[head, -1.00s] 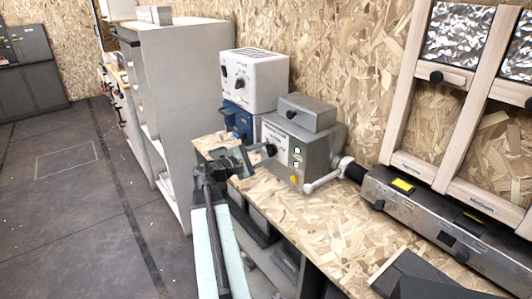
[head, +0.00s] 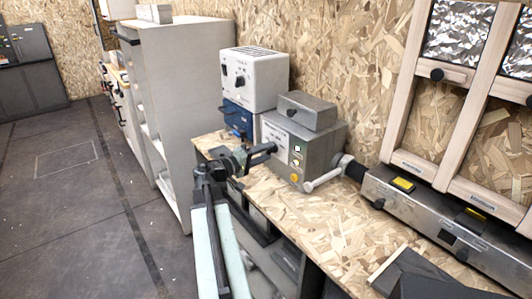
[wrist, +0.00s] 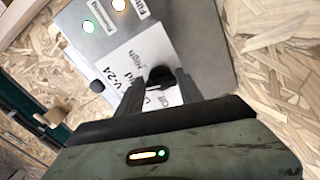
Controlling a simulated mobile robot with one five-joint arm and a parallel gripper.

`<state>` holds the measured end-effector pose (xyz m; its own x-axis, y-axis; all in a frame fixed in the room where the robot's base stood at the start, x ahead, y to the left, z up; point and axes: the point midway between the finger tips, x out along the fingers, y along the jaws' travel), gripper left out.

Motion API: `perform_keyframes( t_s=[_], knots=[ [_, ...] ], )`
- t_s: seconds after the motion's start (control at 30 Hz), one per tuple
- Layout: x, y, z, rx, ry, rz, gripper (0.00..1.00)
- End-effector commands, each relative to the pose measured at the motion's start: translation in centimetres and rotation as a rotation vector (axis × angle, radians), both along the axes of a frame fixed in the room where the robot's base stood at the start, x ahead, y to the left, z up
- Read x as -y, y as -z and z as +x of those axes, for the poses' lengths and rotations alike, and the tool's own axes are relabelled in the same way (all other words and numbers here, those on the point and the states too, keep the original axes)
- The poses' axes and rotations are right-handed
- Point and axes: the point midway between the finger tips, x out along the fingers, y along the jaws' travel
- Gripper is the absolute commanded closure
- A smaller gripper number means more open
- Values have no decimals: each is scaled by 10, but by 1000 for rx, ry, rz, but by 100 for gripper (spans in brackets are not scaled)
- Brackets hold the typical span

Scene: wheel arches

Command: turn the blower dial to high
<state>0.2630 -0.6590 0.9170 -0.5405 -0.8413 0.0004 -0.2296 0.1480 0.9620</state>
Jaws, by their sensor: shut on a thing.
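The blower dial (wrist: 160,75) is a small dark knob on the white label of a grey metal box. The label carries the word High and other partly hidden words. The box (head: 325,145) stands on the wooden bench; its front panel also shows in the wrist view (wrist: 98,45). My gripper (wrist: 161,84) has its two dark fingers at either side of the dial, shut on it. In the head view my gripper (head: 262,152) reaches the box's front from the left and hides the dial. Which setting the dial points to cannot be told.
A white unit with its own knob (head: 255,80) sits on a blue case (head: 237,120) behind. A light grey lever (head: 324,180) sticks out at the box's right. A long metal unit (head: 430,215) runs along the bench. Bare bench top (head: 345,235) lies in front.

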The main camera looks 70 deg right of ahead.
Motion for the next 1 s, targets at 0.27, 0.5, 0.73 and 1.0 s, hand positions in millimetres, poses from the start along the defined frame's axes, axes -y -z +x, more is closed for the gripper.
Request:
perform_keyframes(
  t_s=[0.27, 0.5, 0.73, 1.0],
  knots=[
    [-1, 3, -2, 222, 8, -137, 97],
    [0, 4, -1, 411, 8, -260, 97],
    [0, 4, -1, 570, 9, -364, 97],
    [1, 4, 0, 698, 9, -448, 97]
  ],
)
